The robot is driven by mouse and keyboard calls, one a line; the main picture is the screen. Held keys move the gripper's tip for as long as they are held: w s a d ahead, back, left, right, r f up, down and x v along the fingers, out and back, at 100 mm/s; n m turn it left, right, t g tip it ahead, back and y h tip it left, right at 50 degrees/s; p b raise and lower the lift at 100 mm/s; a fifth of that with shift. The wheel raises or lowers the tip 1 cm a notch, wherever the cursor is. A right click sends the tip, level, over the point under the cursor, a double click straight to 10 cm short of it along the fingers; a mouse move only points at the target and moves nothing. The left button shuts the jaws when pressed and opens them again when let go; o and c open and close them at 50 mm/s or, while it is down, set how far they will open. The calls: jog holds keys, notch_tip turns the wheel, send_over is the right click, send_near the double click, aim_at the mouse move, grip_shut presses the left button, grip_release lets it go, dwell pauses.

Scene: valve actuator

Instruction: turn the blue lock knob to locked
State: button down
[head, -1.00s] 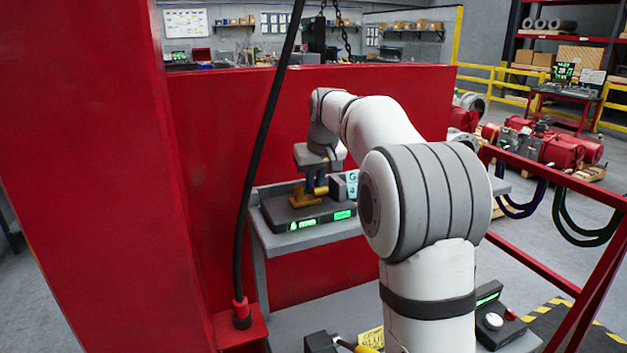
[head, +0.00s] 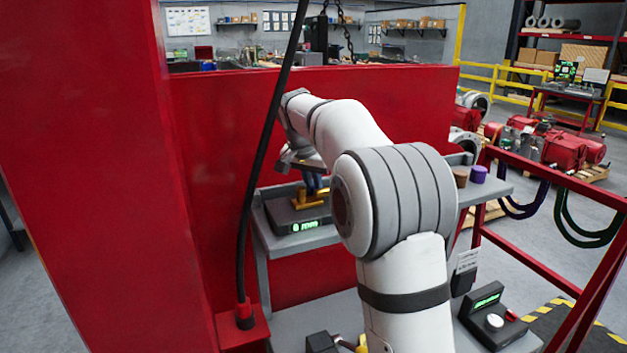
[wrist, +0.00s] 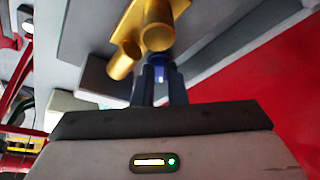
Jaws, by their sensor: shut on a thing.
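The blue lock knob (wrist: 159,72) shows in the wrist view between my gripper's dark fingers, just below the gold valve body (wrist: 152,30). My gripper (wrist: 160,80) is shut on the knob, and only a small part of the knob shows. How far the knob is turned cannot be read. In the head view my gripper (head: 313,184) is tilted over the gold body (head: 312,199). The body sits on a dark base (head: 286,216) with a lit green readout that seems to say 0 mm.
The base stands on a grey shelf (head: 275,245) against a red panel (head: 220,130). A black cable (head: 262,150) hangs to the left of my arm. A purple cup (head: 478,174) and a brown cup (head: 460,177) stand to the right. A control box (head: 494,320) sits lower right.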

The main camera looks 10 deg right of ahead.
jog(key=m, duration=0.1)
jog(key=m+g+h+p, duration=0.1)
jog(key=m, duration=0.1)
jog(key=shift+w+a+m, duration=0.15)
jog(key=shift+m, duration=0.15)
jog(key=shift+w+m+g+h, duration=0.15)
jog(key=shift+m+g, duration=0.15)
jog(key=shift+m, duration=0.55)
jog(key=shift+m+g+h, duration=0.15)
jog(key=shift+m+g, duration=0.15)
jog(key=shift+m, duration=0.55)
jog(key=c, duration=1.7)
grip_release()
jog(key=shift+c, duration=0.2)
jog(key=shift+a, duration=0.1)
jog(key=w+v, duration=0.1)
jog(key=v, duration=0.6)
jog(key=shift+s+r, duration=0.35)
jog(key=shift+s, duration=0.15)
jog(key=shift+a, duration=0.1)
